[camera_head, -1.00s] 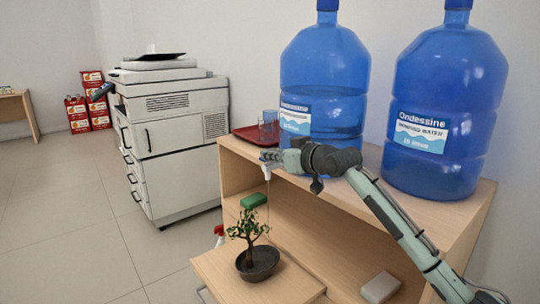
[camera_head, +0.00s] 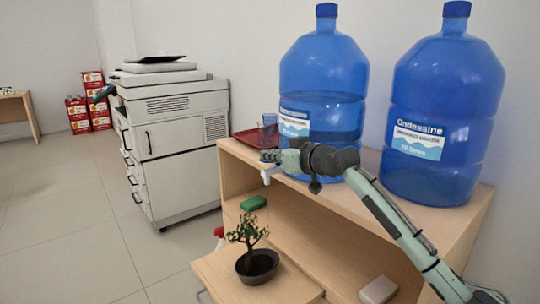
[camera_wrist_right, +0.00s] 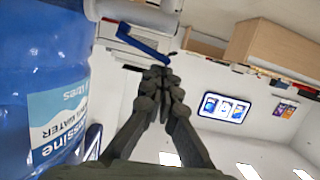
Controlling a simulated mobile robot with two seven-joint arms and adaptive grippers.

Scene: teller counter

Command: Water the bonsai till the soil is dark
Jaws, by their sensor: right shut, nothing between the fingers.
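The bonsai (camera_head: 247,230) stands in a dark pot (camera_head: 257,268) on a low wooden shelf at bottom centre. Its soil is small and dark in the picture; I cannot tell how wet it is. A white tap (camera_head: 267,176) sticks out at the upper shelf's front edge, above the bonsai, by the left blue water bottle (camera_head: 323,75). My right gripper (camera_head: 266,156) is just over the tap, shut and empty. In the wrist view its closed fingertips (camera_wrist_right: 158,76) are close to a blue lever-like strip (camera_wrist_right: 143,45) by a white fitting; contact is unclear. My left gripper is out of view.
A second blue bottle (camera_head: 444,110) stands behind my right arm. A red tray (camera_head: 248,138) with a glass (camera_head: 268,130) is left of the bottles. A copier (camera_head: 175,140) stands left.

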